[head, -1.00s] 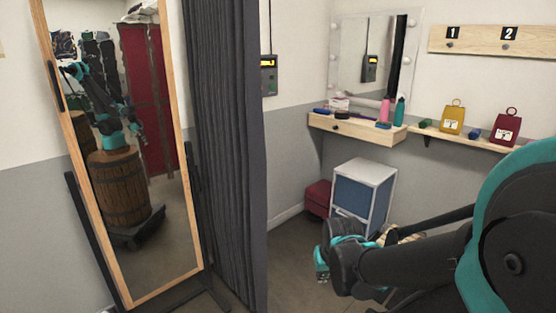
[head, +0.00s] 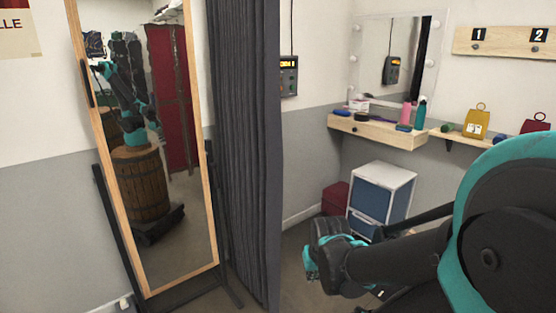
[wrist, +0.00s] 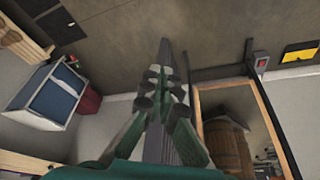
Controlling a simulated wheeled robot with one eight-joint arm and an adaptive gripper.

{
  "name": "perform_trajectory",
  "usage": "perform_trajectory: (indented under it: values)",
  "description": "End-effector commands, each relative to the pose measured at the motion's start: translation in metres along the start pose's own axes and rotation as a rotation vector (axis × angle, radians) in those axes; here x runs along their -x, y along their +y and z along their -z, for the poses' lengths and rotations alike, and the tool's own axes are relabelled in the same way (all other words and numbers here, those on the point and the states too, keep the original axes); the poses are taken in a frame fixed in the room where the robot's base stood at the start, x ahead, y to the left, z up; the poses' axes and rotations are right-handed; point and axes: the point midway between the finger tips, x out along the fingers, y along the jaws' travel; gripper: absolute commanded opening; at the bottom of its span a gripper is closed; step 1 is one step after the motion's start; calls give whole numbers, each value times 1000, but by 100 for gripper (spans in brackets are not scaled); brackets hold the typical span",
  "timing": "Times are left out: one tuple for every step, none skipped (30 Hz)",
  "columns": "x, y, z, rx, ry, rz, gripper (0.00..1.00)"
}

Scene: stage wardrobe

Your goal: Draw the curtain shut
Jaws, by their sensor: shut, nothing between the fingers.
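The curtain (head: 245,150) is a dark grey pleated panel hanging beside the tall mirror in the head view, its right edge free. In the wrist view the curtain (wrist: 166,50) shows as a narrow dark strip behind and beyond my fingers. My gripper (wrist: 163,90) is shut and empty, its fingers lined up with that strip; I cannot tell whether they touch it. In the head view my gripper (head: 308,263) is low, right of the curtain's edge, with a gap in the picture, and my wrist partly hides it.
A leaning wood-framed mirror (head: 218,235) stands left of the curtain. A white and blue cabinet (head: 382,192) and red box (head: 335,198) stand behind my arm. A wall shelf (head: 378,132) holds bottles. A wall device (head: 289,75) hangs right of the curtain. Some floor is clear.

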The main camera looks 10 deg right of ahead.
Motion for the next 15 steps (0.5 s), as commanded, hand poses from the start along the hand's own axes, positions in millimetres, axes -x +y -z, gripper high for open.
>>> perform_trajectory:
  values:
    - [0,0,0,0,0,0,0]
    - [0,0,0,0,0,0,0]
    - [0,0,0,0,0,0,0]
    - [0,0,0,0,0,0,0]
    - [0,0,0,0,0,0,1]
    - [0,0,0,1,0,1,6]
    - [0,-1,1,2,1,5,10]
    - [1,-2,4,5,3,13,14]
    - [2,-5,8,11,7,30,19]
    - [2,-8,13,19,12,50,22]
    - [4,-13,20,30,20,74,26]
    - [7,-19,32,46,34,115,28]
    - [10,-25,43,63,49,151,28]
    - [14,-30,55,79,69,190,28]
    - [20,-38,74,105,105,246,28]
